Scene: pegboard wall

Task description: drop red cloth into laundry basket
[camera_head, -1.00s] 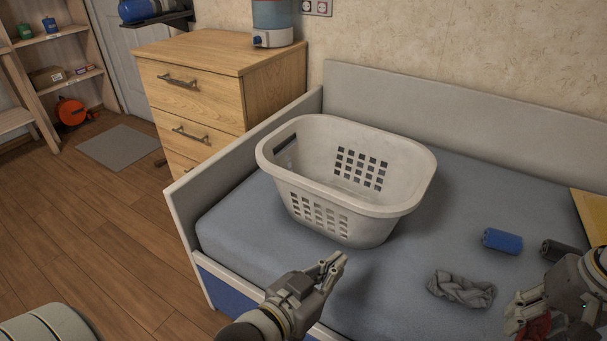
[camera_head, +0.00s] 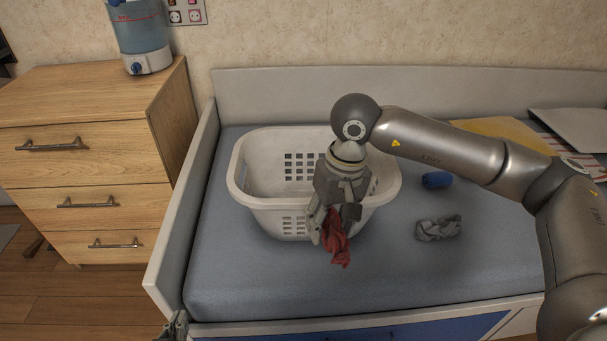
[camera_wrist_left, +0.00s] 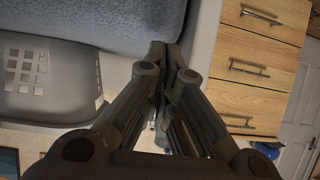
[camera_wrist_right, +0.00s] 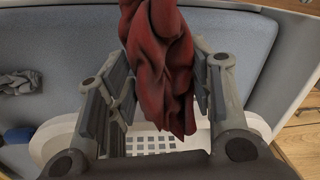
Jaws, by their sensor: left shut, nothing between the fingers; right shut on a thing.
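The red cloth (camera_head: 336,240) hangs from my right gripper (camera_head: 331,222), which is shut on it. The cloth also shows between the fingers in the right wrist view (camera_wrist_right: 160,65). The white laundry basket (camera_head: 252,205) stands upright on the bed, empty as far as I can see. My right gripper is in front of the basket's front right side in the head view, and the cloth hangs outside its front wall there. My left gripper (camera_wrist_left: 168,50) is shut and empty; in the head view only a bit of it (camera_head: 176,326) shows at the bottom edge.
A grey cloth (camera_head: 438,229) and a blue roll (camera_head: 436,180) lie on the bed (camera_head: 270,280) right of the basket. A wooden drawer unit (camera_head: 90,150) stands left of the bed, with a blue-white dispenser (camera_head: 142,38) on top. The bed's front left is clear.

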